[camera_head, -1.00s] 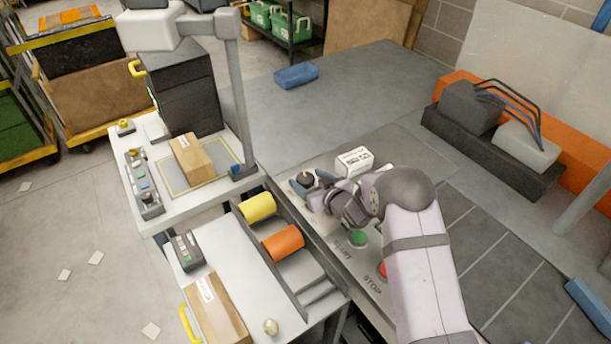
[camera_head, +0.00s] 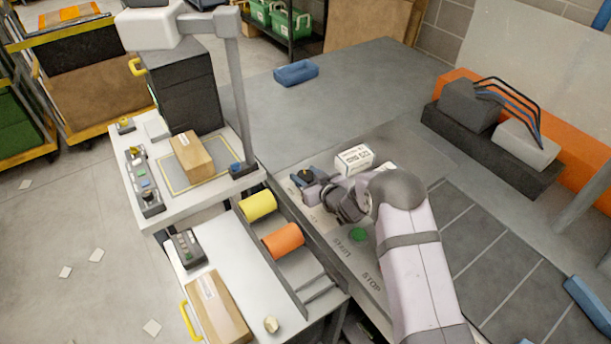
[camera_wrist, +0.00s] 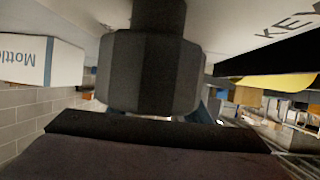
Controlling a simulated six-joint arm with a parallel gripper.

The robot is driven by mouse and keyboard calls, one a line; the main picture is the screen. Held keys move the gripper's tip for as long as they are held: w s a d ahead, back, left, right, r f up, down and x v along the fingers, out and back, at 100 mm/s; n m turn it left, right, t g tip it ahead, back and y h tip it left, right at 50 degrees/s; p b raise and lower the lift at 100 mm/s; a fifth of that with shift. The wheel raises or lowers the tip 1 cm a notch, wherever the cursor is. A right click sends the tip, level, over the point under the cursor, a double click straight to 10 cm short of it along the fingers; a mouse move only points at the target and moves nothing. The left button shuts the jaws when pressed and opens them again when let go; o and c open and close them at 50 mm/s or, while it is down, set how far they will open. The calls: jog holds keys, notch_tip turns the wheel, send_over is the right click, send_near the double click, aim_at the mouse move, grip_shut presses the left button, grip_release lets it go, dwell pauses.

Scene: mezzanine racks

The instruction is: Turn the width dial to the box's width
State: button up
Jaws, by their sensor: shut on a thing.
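The dial is a black knob (camera_head: 305,173) on the grey control panel (camera_head: 326,222) in the head view. In the wrist view the black faceted knob (camera_wrist: 152,72) fills the upper middle. My gripper (camera_head: 308,179) is shut on this knob, its blue-grey fingers at the knob's sides. Any scale marks or pointer around the dial are too small or hidden to read. A brown cardboard box (camera_head: 192,157) sits inside the yellow outline on the white measuring table (camera_head: 160,213). I cannot tell its width from these frames.
A white printed box (camera_head: 354,158) stands close behind my wrist; it also shows at the left of the wrist view (camera_wrist: 40,62). A green button (camera_head: 358,235) lies near my forearm.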

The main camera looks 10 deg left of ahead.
jog(key=shift+f+m+t+b, duration=0.15)
jog(key=shift+m+t+b, duration=0.15)
jog(key=shift+b, duration=0.45)
jog(key=shift+a+h+b, duration=0.1)
jog(key=shift+h+b, duration=0.3)
jog(key=shift+b, duration=0.05)
jog(key=shift+m+t+h+b, duration=0.3)
jog(key=shift+m+b, duration=0.2)
jog(key=shift+b, duration=0.05)
jog(key=shift+r, duration=0.2)
jog(key=o, duration=1)
jog(key=shift+s+d, duration=0.15)
jog(key=shift+d, duration=0.05)
jog(key=shift+b+v, duration=1.05)
jog(key=shift+v, duration=2.45)
